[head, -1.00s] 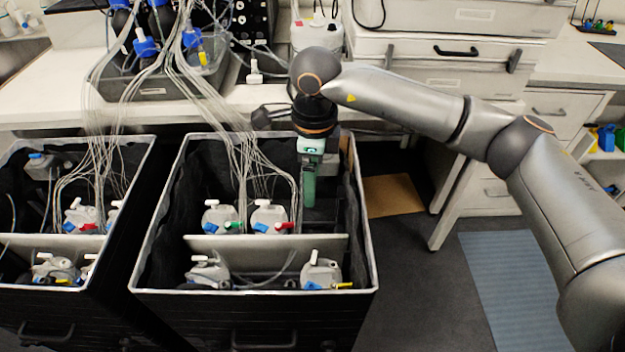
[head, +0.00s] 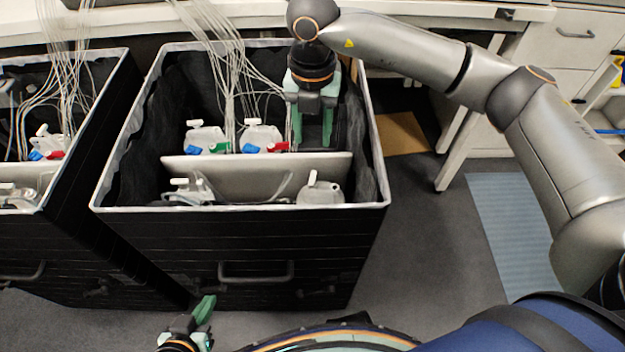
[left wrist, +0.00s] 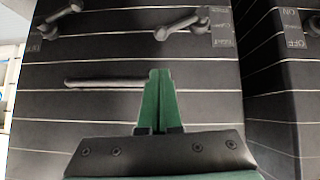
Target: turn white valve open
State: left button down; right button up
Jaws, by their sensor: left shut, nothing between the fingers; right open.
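Bottles with small white fittings on top stand in the middle black bin (head: 240,209); one white fitting (head: 263,124) is on a back-row bottle, another (head: 313,177) on the front right one. Which piece is the white valve I cannot tell. My right gripper (head: 312,148) points down inside the bin, open, right of the back bottles; nothing shows between its fingers. My left gripper (head: 209,300) is shut and empty, low before the bin's front. In the left wrist view its green fingers (left wrist: 158,76) face a dark panel with grey levers (left wrist: 190,20) beside upside-down labels.
A bar handle (head: 257,270) sticks out of the bin's front; it also shows left of my fingers in the left wrist view (left wrist: 105,82). Another bin (head: 30,230) stands at the left. Thin tubes (head: 232,75) hang into the bins.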

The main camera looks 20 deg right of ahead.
jog(key=b, duration=0.1)
send_over(313, 177)
notch_tip(313, 177, down, 7)
jog(key=shift+r, duration=0.2)
notch_tip(313, 177, down, 6)
jog(key=shift+b, duration=0.45)
pick_arm(q)
jog(key=w+r+t, duration=0.3)
jog(key=w+r, duration=0.1)
jog(key=r, duration=0.1)
jog(key=shift+w+a, duration=0.2)
jog(key=shift+a, duration=0.1)
jog(key=shift+f, duration=0.1)
pick_arm(e)
grip_shut()
